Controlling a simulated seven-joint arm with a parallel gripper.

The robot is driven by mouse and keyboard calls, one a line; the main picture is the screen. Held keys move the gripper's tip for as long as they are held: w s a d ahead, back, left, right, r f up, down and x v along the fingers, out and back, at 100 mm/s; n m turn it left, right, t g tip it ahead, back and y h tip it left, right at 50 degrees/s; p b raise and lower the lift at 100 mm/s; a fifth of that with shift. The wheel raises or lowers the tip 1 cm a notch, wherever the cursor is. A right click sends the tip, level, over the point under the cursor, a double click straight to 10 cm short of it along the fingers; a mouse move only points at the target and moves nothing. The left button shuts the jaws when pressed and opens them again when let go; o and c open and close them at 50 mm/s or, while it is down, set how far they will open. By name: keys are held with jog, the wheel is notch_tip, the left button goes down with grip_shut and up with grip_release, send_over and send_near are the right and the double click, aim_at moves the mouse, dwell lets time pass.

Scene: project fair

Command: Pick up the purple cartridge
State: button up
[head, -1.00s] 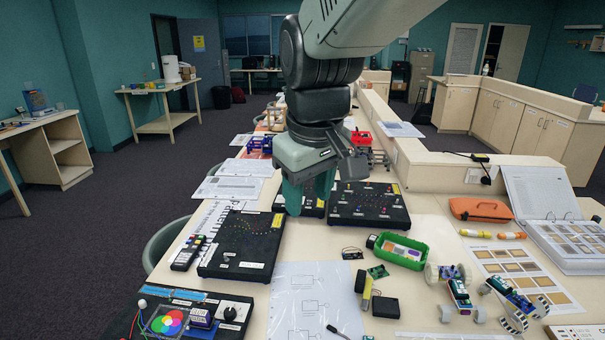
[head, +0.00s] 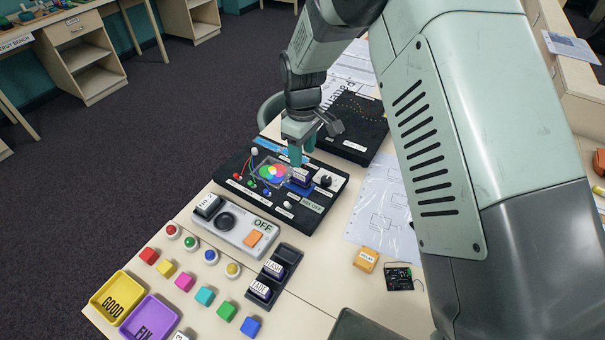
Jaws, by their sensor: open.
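A small dark purple-blue cartridge (head: 300,177) with a pale labelled top sits on the black board (head: 237,161) with the coloured colour-wheel disc, right of the disc. My gripper (head: 302,154) is open and empty, pointing down just above and behind this cartridge. From this view I cannot tell whether the fingers touch or straddle it. Two similar dark purple cartridges with white labels, one (head: 274,269) and another (head: 260,290), sit in a black holder (head: 290,253) nearer the front.
A grey device (head: 235,228) marked OFF holds another labelled block (head: 208,204). Coloured cubes and buttons lie in front, with a yellow tray (head: 118,291) and a purple tray (head: 150,318). Wires and knobs crowd the black board. My arm hides much of the right side.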

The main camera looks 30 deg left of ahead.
aim_at(301, 171)
notch_tip(301, 171, down, 7)
jog(key=shift+s+a, duration=0.15)
grip_shut()
dwell(0.5)
